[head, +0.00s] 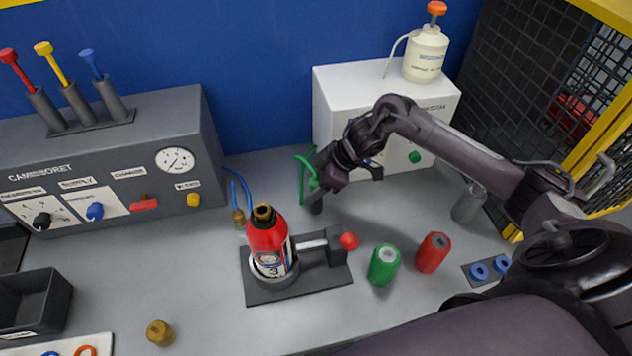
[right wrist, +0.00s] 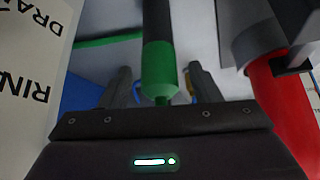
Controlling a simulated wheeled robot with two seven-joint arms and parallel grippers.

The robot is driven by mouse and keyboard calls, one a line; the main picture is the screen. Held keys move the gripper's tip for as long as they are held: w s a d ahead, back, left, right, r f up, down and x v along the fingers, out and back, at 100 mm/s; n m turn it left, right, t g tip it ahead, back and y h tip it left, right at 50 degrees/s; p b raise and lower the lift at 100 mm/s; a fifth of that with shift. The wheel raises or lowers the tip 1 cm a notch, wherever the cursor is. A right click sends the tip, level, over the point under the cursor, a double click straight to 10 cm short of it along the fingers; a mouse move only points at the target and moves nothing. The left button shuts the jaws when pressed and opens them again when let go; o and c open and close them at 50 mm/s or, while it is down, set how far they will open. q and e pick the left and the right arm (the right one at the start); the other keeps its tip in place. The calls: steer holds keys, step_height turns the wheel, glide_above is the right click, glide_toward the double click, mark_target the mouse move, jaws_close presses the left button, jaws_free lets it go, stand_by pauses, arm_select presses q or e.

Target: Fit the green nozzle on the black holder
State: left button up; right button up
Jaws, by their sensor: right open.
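The green nozzle (head: 313,184) is by the front of the white box, at the end of my right arm. In the right wrist view the green nozzle (right wrist: 160,72) lies in line with the black holder (right wrist: 157,22), with no gap visible between them. The black holder (head: 316,204) shows as a short dark post under it in the head view. My right gripper (head: 321,180) is open, its fingers apart on either side of the nozzle's narrow end. A green hose (head: 302,178) loops beside it. The arm partly hides the nozzle. My left gripper is out of view.
A red extinguisher (head: 268,245) stands on a dark base (head: 280,294) left of the holder. A green cylinder (head: 383,266) and red cylinder (head: 432,254) stand to its right. The white box (head: 335,88) and grey control panel (head: 110,175) are behind. The front middle counter is mostly clear.

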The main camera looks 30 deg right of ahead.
steer(key=b+v, duration=0.2)
steer(key=v, duration=0.5)
steer(key=shift+s+d+r, duration=0.15)
steer(key=shift+d+r, duration=0.05)
steer(key=shift+r, duration=0.15)
stand_by(0.4)
